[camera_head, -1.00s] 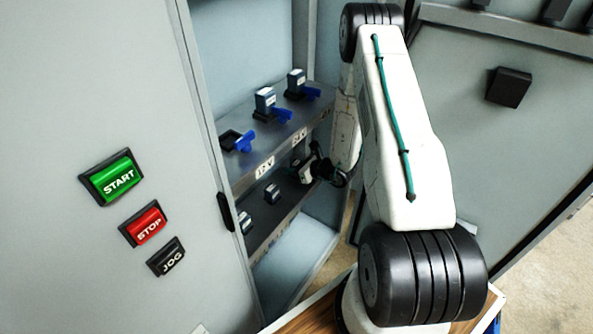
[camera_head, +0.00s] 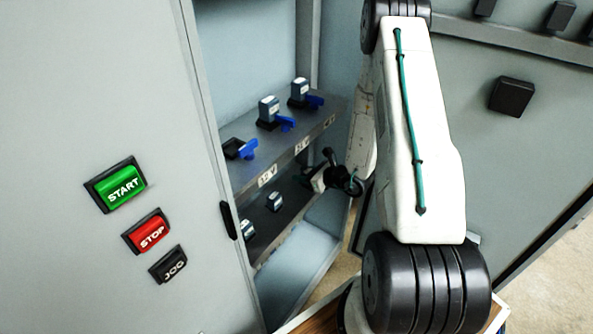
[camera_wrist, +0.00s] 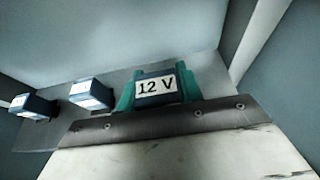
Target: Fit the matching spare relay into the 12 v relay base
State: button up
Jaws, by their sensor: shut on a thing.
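My gripper (camera_head: 328,176) is at the right end of the lower shelf, partly hidden by my arm. In the wrist view its teal fingers (camera_wrist: 158,88) are shut on a dark blue relay (camera_wrist: 156,99) with a white "12 V" label. Whether the relay still touches the shelf cannot be told. The 12 V relay base (camera_head: 234,148) is at the near left of the upper shelf, above the "12 V" tag (camera_head: 267,176). It looks empty, with its blue lever (camera_head: 248,149) beside it.
Two spare relays (camera_head: 274,201) (camera_head: 247,228) stand on the lower shelf (camera_head: 262,240). Two bases on the upper shelf (camera_head: 285,152) hold relays (camera_head: 268,109) (camera_head: 299,92) with blue levers. The grey cabinet door (camera_head: 110,90) with push buttons stands at left.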

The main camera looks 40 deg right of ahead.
jog(key=s+r, duration=0.4)
jog(key=s, duration=0.7)
dwell(0.5)
